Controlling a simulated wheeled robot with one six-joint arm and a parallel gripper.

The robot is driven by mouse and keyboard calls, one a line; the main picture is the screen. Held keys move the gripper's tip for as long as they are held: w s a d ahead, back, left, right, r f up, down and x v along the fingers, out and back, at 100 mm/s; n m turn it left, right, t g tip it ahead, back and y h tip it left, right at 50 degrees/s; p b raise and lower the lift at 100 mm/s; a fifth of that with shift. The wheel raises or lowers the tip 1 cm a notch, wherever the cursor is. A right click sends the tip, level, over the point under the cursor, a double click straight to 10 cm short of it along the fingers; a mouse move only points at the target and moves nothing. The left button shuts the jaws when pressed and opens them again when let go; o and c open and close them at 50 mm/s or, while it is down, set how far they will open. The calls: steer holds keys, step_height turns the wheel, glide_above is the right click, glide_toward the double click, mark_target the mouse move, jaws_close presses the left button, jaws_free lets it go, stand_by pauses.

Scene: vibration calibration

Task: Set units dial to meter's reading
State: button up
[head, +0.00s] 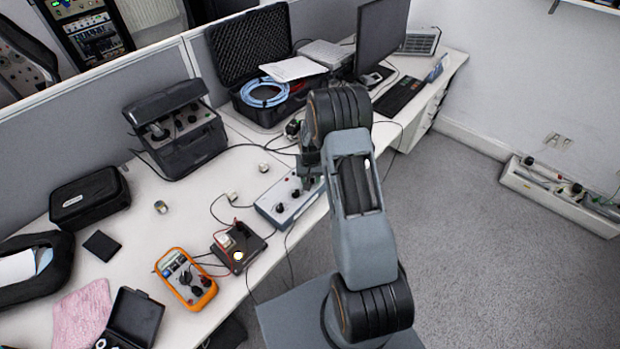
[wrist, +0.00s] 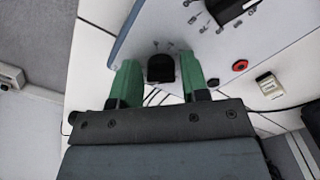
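A pale control box (head: 276,210) with black knobs on its top panel stands at the desk's front edge. The same panel (wrist: 205,50) fills the upper wrist view. A black knob (wrist: 161,69) lies between the two green fingers of my gripper (wrist: 158,62), with a narrow gap visible on each side. The fingers are apart. A larger black dial (wrist: 229,8) is at the top of that view. An orange handheld meter (head: 186,279) lies on the desk at the lower left in the head view; its reading is too small to make out. My arm partly covers the box's right end.
A small black device (head: 240,246) with leads sits between meter and box. A red socket (wrist: 240,65) is on the panel. An open black case (head: 249,48), a dark instrument (head: 178,128) and a monitor (head: 381,35) stand farther back. Cables cross the desk.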

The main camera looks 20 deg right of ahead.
steer(key=c, duration=0.6)
steer(key=shift+n+b, duration=0.3)
steer(key=n+b, duration=0.2)
steer(key=n, duration=0.1)
steer(key=shift+d+f, duration=0.1)
steer(key=shift+f, duration=0.05)
steer(key=n+b, duration=0.3)
steer(key=n, duration=0.2)
steer(key=shift+d, duration=0.1)
steer(key=n+b, duration=0.1)
steer(key=n, duration=0.3)
steer(key=shift+w+n, duration=0.1)
steer(key=shift+n, duration=0.3)
steer(key=shift+d+n+b, duration=0.1)
steer(key=shift+n+b, duration=0.65)
steer(key=shift+n, duration=1.55)
